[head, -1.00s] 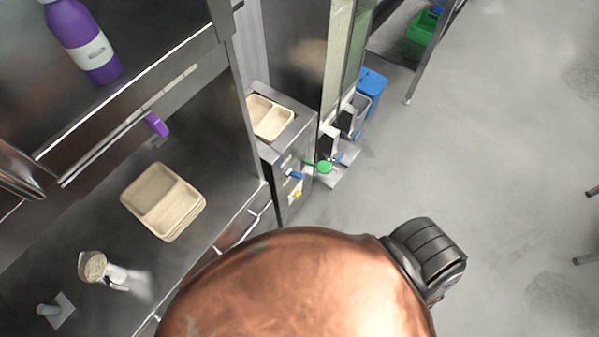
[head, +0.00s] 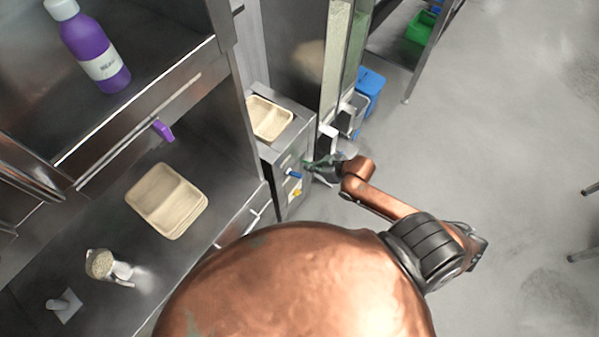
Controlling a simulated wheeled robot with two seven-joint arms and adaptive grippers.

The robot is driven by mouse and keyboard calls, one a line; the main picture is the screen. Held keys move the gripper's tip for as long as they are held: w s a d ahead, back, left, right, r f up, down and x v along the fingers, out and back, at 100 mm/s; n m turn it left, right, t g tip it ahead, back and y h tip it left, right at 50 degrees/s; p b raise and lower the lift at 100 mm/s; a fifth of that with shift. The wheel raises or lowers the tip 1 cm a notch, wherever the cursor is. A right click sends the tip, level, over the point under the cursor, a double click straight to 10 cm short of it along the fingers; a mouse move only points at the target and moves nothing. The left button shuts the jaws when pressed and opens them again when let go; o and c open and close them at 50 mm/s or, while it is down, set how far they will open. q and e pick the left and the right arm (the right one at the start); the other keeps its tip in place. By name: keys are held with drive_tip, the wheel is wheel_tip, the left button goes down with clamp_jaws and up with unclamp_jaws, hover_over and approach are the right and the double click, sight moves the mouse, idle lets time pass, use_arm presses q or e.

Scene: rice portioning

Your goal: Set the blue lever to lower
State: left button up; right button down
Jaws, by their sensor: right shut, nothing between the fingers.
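The blue lever (head: 294,174) sticks out from the front panel of the steel dispenser cabinet (head: 283,157) in the head view. It points right and slightly down. My right gripper (head: 311,168) is shut and empty, just right of the lever's tip. It is small and dark here, and I cannot tell whether it touches the lever. My left gripper is out of view.
A yellow part (head: 297,192) sits below the lever. Open floor lies right.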

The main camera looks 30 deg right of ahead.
hover_over(299, 175)
drive_tip(key=w, duration=0.2)
drive_tip(key=f, duration=0.5)
drive_tip(key=a+f, duration=0.1)
drive_tip(key=f, duration=0.1)
drive_tip(key=shift+f+b, duration=0.25)
drive_tip(key=shift+b, duration=0.05)
drive_tip(key=shift+s+d+f, duration=0.2)
drive_tip(key=shift+s+f, duration=0.2)
drive_tip(key=shift+f, duration=0.1)
drive_tip(key=shift+s+d+f, duration=0.2)
drive_tip(key=shift+s+f, duration=0.2)
drive_tip(key=shift+f, duration=0.1)
drive_tip(key=shift+s+d+f, duration=0.1)
drive_tip(key=shift+s+f, duration=0.15)
drive_tip(key=shift+f, duration=0.25)
